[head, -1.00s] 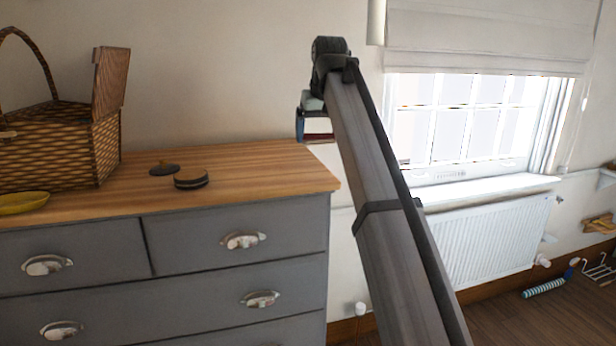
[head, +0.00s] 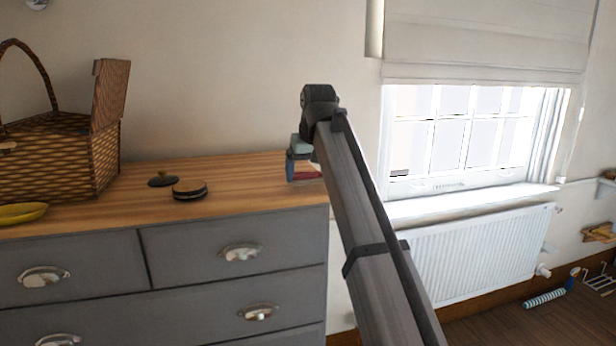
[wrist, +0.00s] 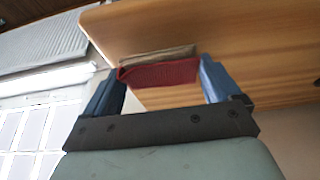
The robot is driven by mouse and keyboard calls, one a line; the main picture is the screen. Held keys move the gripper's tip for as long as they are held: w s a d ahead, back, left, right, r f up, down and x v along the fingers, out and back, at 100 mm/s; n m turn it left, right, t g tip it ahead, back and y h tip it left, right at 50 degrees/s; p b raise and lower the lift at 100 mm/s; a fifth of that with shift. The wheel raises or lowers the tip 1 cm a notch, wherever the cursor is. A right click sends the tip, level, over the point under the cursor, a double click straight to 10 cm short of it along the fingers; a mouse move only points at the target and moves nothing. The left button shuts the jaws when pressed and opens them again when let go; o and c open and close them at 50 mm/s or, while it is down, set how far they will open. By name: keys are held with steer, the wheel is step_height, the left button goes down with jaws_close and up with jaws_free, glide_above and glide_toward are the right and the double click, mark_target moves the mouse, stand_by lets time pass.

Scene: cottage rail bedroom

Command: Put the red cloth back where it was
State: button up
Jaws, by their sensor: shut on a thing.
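The red cloth (wrist: 160,73) is between the two blue fingers of my gripper (wrist: 163,82) in the wrist view, with a tan-grey edge along one side of it. My gripper is shut on it. In the head view my gripper (head: 304,170) is at the right end of the dresser's wooden top (head: 240,180), and a small part of the red cloth (head: 309,176) shows there. My arm hides the rest of it. I cannot tell whether the cloth touches the wood.
A wicker basket (head: 60,150) with a raised lid stands on the dresser's left, with a yellow dish (head: 20,213) before it. A dark lid (head: 164,180) and a round dark-rimmed brush-like item (head: 190,190) lie mid-top. A radiator (head: 480,250) and window are at right.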

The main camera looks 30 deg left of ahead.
steer(key=shift+f, duration=0.7)
steer(key=o, duration=0.7)
steer(key=v, duration=1.2)
